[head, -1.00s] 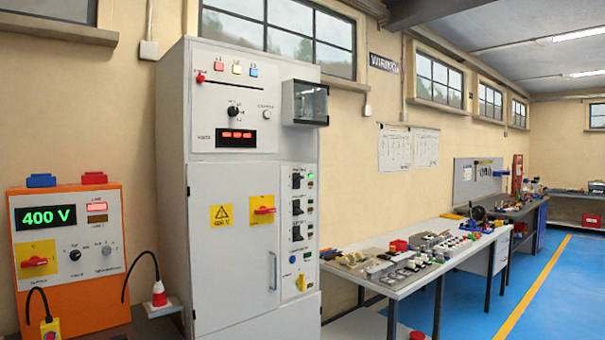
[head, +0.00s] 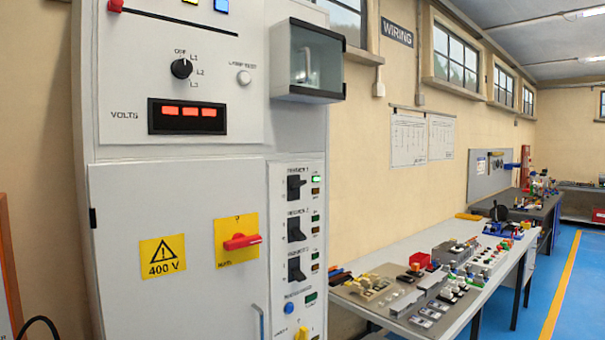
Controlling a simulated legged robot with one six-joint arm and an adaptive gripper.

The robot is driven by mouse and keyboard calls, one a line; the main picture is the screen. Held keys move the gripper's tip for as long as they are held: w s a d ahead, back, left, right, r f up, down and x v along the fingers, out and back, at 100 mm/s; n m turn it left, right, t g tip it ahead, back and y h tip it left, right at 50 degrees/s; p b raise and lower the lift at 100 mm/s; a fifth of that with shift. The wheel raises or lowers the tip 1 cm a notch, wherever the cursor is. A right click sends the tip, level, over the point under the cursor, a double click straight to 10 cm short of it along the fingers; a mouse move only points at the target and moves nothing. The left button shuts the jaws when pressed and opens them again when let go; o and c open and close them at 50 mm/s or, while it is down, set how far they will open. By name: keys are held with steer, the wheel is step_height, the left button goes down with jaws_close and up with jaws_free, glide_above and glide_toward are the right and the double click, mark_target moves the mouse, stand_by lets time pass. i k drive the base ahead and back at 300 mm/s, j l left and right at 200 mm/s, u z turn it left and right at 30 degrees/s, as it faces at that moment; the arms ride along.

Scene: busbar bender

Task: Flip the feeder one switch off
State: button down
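The feeder one switch (head: 295,187) is the top black switch in a column on the narrow right-hand panel of the grey cabinet (head: 120,190). A green lamp (head: 316,179) beside it is lit. The feeder two switch (head: 296,229) and feeder three switch (head: 296,269) sit below it; the lamps beside them look dark. The exact lever positions are too small to tell. My gripper is not in view.
A red rotary handle (head: 242,242) on a yellow plate is left of the switches. A glass-fronted box (head: 308,60) juts out above them. A workbench (head: 400,329) with parts stands to the right. Blue floor (head: 568,290) is clear farther right.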

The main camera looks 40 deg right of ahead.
mark_target(295, 187)
steer(key=i+l, duration=0.8)
